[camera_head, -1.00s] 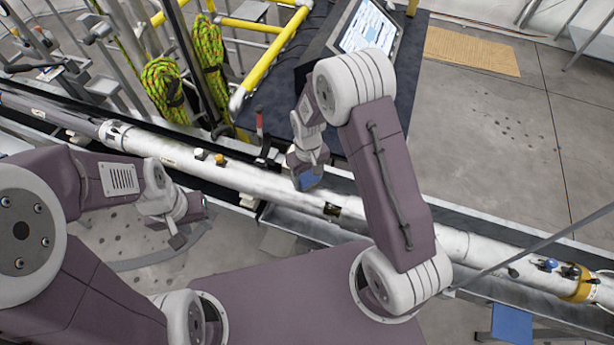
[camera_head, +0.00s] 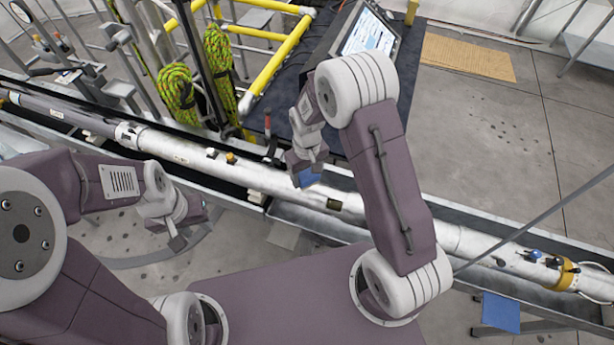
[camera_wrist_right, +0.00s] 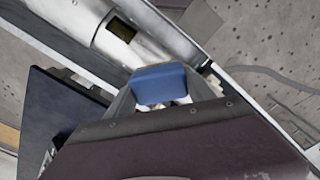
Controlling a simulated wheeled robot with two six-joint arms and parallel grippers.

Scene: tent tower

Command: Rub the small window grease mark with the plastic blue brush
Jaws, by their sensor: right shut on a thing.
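The blue brush (camera_head: 306,178) is held in my right gripper (camera_head: 308,160), above the far side of the silver tube. In the right wrist view, the brush's blue block (camera_wrist_right: 160,84) sits between the fingers. A small dark window (camera_head: 334,204) is set in the tube, to the right of the brush and slightly nearer to me. It also shows in the right wrist view (camera_wrist_right: 121,29), with the brush apart from it. Any grease mark is too small to make out. My left gripper (camera_head: 177,240) hangs at the left, away from the tube; its jaw opening is unclear.
The long silver tube (camera_head: 270,185) crosses the view in a metal trough. Behind it are a dark table with a screen (camera_head: 368,35), yellow rails (camera_head: 280,65) and hanging green ropes (camera_head: 180,88). Open concrete floor (camera_head: 490,140) lies at the right.

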